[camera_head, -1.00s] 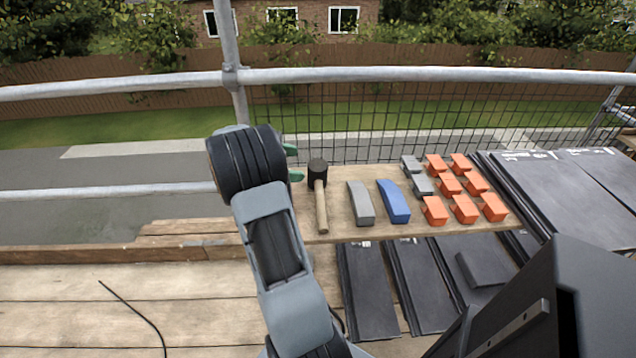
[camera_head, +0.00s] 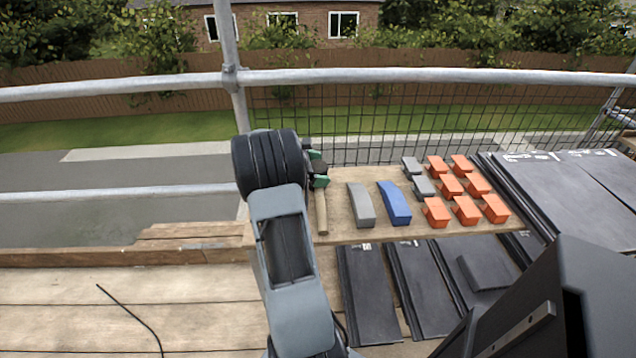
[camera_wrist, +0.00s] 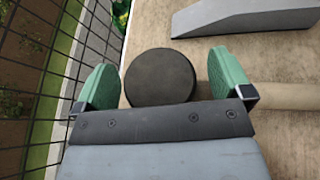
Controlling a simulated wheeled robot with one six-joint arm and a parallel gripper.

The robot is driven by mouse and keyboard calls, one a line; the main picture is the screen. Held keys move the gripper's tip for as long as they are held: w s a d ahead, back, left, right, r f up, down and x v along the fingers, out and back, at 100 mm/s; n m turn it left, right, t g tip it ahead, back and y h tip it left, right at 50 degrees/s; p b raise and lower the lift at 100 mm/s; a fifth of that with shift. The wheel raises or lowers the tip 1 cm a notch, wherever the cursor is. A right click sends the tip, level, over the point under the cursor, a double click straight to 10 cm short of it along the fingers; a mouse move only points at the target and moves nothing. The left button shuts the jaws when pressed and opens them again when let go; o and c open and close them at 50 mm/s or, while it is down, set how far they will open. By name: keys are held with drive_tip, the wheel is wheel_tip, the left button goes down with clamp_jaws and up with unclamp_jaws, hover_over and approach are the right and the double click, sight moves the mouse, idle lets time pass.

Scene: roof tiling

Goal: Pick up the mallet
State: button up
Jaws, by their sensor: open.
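The mallet lies on the wooden board; its light wooden handle (camera_head: 321,212) points toward me in the head view, and my gripper partly hides its dark head. In the wrist view the round black mallet head (camera_wrist: 160,78) sits between the two green fingers of my gripper (camera_wrist: 163,88), with the wooden handle (camera_wrist: 285,96) running off to the right past the right finger. My gripper (camera_head: 318,170) is open around the head, with a gap visible on each side. Whether the fingers are low enough to flank the head fully I cannot tell.
A grey wedge block (camera_head: 361,205) and a blue one (camera_head: 394,203) lie right of the mallet on the board (camera_head: 340,236). Several orange blocks (camera_head: 465,210) and small grey blocks (camera_head: 423,186) are farther right. Dark tiles (camera_head: 370,290) lie below. A mesh guard (camera_head: 400,130) stands behind.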

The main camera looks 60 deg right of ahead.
drive_tip(key=c, duration=1.3)
drive_tip(key=shift+r, duration=0.1)
drive_tip(key=shift+c, duration=1.2)
